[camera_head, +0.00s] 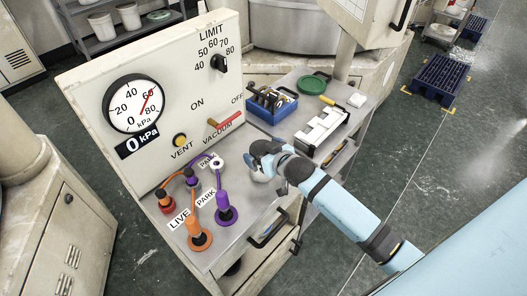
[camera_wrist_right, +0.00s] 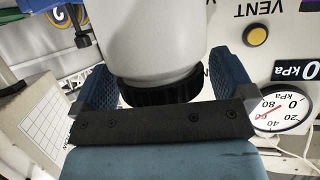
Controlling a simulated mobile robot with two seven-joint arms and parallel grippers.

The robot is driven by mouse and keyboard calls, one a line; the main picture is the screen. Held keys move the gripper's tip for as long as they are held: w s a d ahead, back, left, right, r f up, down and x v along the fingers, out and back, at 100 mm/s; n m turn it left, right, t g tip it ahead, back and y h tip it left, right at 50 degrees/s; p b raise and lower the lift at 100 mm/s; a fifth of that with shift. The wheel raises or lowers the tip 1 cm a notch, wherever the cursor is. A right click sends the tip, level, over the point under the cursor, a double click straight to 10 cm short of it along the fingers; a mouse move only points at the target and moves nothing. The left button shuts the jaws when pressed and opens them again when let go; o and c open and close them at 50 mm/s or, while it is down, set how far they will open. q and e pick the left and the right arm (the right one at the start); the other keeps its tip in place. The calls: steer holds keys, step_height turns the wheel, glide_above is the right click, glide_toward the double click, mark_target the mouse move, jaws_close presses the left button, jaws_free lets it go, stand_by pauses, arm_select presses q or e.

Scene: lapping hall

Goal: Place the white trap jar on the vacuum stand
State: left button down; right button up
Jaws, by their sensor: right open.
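My right gripper (camera_head: 262,157) is over the grey top of the vacuum stand (camera_head: 250,205). In the right wrist view the white trap jar (camera_wrist_right: 160,40), with a black ribbed collar, fills the space between the two blue fingers of the right gripper (camera_wrist_right: 158,75), which are open around it. In the head view only a small pale part of the jar (camera_head: 261,177) shows under the gripper. Whether its base touches the top is hidden. My left gripper is out of view.
The gauge panel (camera_head: 165,90) rises behind. A blue bin (camera_head: 272,105), white block (camera_head: 320,128) and green lid (camera_head: 312,84) lie further back.

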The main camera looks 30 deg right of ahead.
steer(key=b+v, duration=0.1)
steer(key=v, duration=1)
steer(key=s+a+f+g, duration=0.1)
steer(key=s+a+f, duration=0.4)
steer(key=s+f, duration=0.2)
steer(key=s+a+f+n+g+y, duration=0.1)
steer(key=s+a+f, duration=0.4)
steer(key=f, duration=0.5)
steer(key=shift+s+y, duration=0.3)
steer(key=shift+s, duration=0.95)
steer(key=shift+r, duration=0.1)
steer(key=shift+d+r+p, duration=0.2)
steer(key=shift+r+p, duration=0.55)
steer(key=shift+p, duration=0.1)
